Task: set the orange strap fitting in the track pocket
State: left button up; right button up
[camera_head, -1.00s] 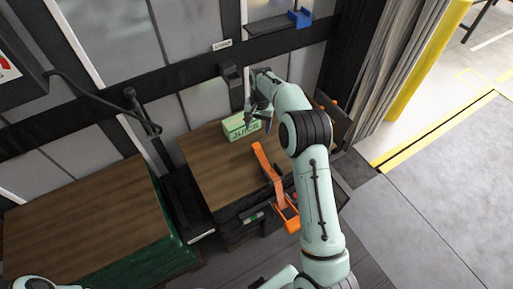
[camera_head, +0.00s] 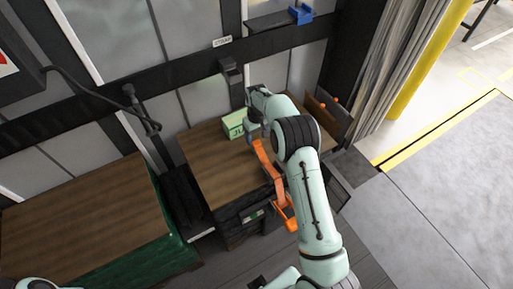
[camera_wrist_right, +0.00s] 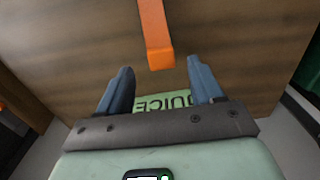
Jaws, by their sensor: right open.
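The orange strap fitting (camera_head: 264,157) lies along the wooden crate top, its strap running over the front edge to a lower orange part (camera_head: 289,217). My left gripper is out of view.
A green juice box (camera_head: 233,126) stands on the crate (camera_head: 212,165) right beside my right gripper, partly hidden. A second wood-topped crate (camera_head: 85,225) is at left. A blue item (camera_head: 300,14) sits on a wall shelf. Grey floor (camera_head: 440,210) is clear at right.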

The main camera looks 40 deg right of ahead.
aim_at(256, 143)
notch_tip(256, 143, down, 5)
jog(key=shift+w+a+f, duration=0.1)
jog(key=shift+f, duration=0.05)
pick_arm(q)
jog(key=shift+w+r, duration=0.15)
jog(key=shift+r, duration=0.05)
pick_arm(e)
jog(key=c, duration=1.2)
notch_tip(256, 143, up, 20)
jog(key=p, duration=0.2)
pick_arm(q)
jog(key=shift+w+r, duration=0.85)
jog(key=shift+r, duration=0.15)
pick_arm(e)
jog(key=s+a+f, duration=0.2)
jog(key=a+f, duration=0.1)
jog(key=a, duration=0.3)
jog(key=s+a+f, duration=0.3)
jog(key=a+f, duration=0.1)
jog(key=a, duration=0.3)
jog(key=s+a+f+n, duration=0.1)
jog(key=s+a+f, duration=0.1)
jog(key=a, duration=0.5)
jog(key=shift+s+f, duration=0.25)
jog(key=shift+f, duration=0.55)
